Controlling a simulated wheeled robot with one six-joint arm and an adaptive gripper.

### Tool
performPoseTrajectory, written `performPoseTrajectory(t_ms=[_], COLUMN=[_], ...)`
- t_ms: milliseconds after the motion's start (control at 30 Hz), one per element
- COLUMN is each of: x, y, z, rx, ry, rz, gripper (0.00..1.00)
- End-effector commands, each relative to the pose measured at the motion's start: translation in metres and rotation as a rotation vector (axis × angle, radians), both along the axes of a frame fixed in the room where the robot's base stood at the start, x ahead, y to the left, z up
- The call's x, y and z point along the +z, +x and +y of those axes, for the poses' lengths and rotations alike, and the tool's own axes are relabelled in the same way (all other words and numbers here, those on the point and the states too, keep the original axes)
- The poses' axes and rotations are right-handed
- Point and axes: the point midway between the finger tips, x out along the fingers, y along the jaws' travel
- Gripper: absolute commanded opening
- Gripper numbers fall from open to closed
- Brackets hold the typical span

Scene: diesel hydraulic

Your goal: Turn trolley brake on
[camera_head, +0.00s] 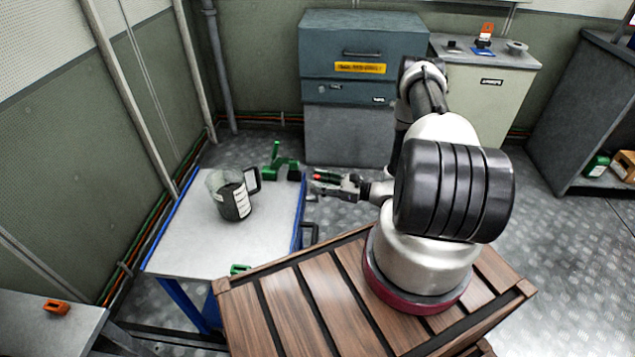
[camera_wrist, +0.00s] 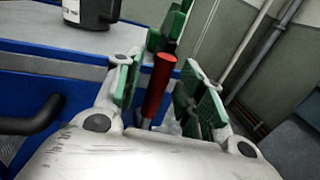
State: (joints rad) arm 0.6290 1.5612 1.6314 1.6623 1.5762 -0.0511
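The trolley (camera_head: 180,235) has a grey top and blue sides. Its blue side also shows at the left of the wrist view (camera_wrist: 70,95). In the wrist view a red cylindrical handle (camera_wrist: 160,80) stands, slightly tilted, beside the trolley, with green parts above it. I take it for the brake lever, but its mount is hidden. My gripper (camera_wrist: 163,72) has its two green-padded fingers apart, one on either side of the red handle, with small gaps visible. In the head view my gripper (camera_head: 338,185) is at the trolley's right side, next to a green bracket (camera_head: 283,165).
A dark jug (camera_head: 234,198) stands on the trolley top. A black handle (camera_wrist: 30,118) sticks out from the trolley side. A wooden slatted surface (camera_head: 300,310) lies under my arm. A blue-grey cabinet (camera_head: 360,45) stands behind. The floor at right is clear.

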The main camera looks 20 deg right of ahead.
Motion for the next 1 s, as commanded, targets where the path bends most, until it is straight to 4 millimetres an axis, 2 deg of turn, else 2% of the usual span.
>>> performPoseTrajectory(t_ms=[100,367,500,600,1000], x=[0.0,0.0,0.0,0.0,-0.0001], y=[0.005,0.0059,0.0057,0.0057,0.0082], z=[0.0061,0.0068,0.0068,0.0067,0.0051], rx=[0.001,0.0,0.0,0.0,0.001], ry=[0.0,-0.001,-0.001,-0.001,0.014], rz=[0.0,0.001,0.001,0.001,0.029], gripper=[0.39,0.39,0.13,0.0,0.0])
